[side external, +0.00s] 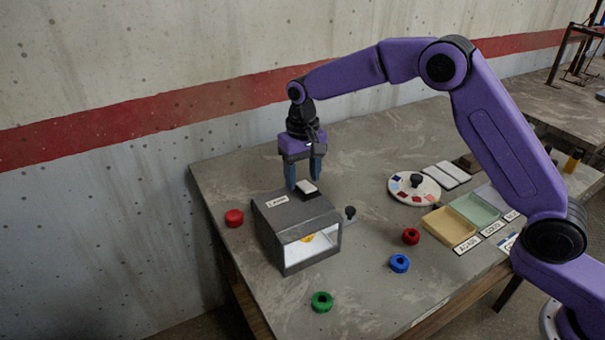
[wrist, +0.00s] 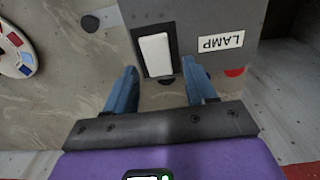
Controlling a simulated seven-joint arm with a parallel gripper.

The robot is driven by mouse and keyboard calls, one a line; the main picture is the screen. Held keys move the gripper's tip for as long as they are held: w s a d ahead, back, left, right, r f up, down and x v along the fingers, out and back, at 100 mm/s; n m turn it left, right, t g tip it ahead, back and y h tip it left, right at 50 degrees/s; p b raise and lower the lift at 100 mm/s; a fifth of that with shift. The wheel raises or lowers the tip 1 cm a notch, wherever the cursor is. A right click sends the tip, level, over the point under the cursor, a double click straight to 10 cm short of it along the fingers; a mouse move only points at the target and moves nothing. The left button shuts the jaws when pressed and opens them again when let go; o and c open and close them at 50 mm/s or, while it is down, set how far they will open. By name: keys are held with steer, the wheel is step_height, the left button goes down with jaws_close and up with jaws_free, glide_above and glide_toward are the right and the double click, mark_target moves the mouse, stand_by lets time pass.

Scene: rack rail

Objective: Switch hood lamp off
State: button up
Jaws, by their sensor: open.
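The grey hood (side external: 284,217) stands on the table with its front opening lit inside. A white rocker switch (side external: 306,187) on a dark plate sits on its top, beside a label reading LAMP (side external: 277,201). The switch (wrist: 155,55) also shows in the wrist view, with the LAMP label (wrist: 220,42) to its right. My gripper (side external: 304,185) points down at the back edge of the hood top, close to the switch. Its blue fingers (wrist: 163,88) are apart with nothing between them, and the switch lies just ahead of the gap. I cannot tell whether a finger touches the hood.
A round palette (side external: 403,194) and coloured trays (side external: 451,227) stand further right. A black knob (side external: 350,212) is beside the hood.

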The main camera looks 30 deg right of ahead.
steer(key=shift+f, duration=0.1)
jaws_close()
steer(key=shift+s+r+t, duration=0.15)
steer(key=shift+s+t, duration=0.1)
steer(key=shift+t, duration=0.8)
steer(key=shift+s+r+t, duration=0.1)
steer(key=shift+s+t, duration=0.15)
steer(key=shift+t, duration=0.8)
jaws_free()
steer(key=shift+r, duration=0.1)
steer(key=v, duration=1.7)
steer(key=shift+s+r, duration=0.1)
